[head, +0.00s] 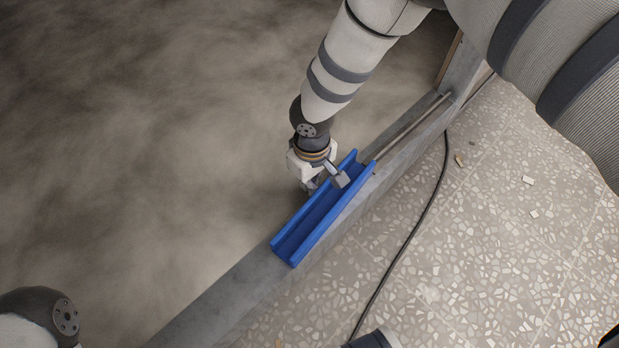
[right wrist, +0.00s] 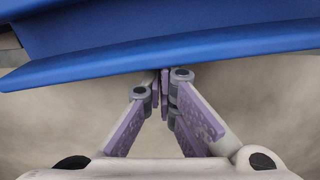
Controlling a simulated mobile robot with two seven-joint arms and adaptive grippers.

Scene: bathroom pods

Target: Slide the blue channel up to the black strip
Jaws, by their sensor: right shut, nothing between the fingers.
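The blue channel (head: 305,228), a long open trough, lies lengthwise on the narrow grey ledge (head: 240,292) in the head view. Its wall fills the top of the right wrist view (right wrist: 170,52). My right gripper (head: 328,182) is at the channel's left side, near its far end. Its fingers (right wrist: 164,78) are shut with nothing between them, and their tips are at the lower edge of the blue wall; I cannot tell whether they touch it. I cannot make out a black strip on the ledge. My left gripper is out of view.
A thin metal rod (head: 415,125) lies along the ledge beyond the channel's far end. A black cable (head: 418,222) runs over the speckled floor (head: 470,240) on the right, with a few small chips (head: 528,181). Left of the ledge is a cloudy brown surface (head: 150,140), clear of objects.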

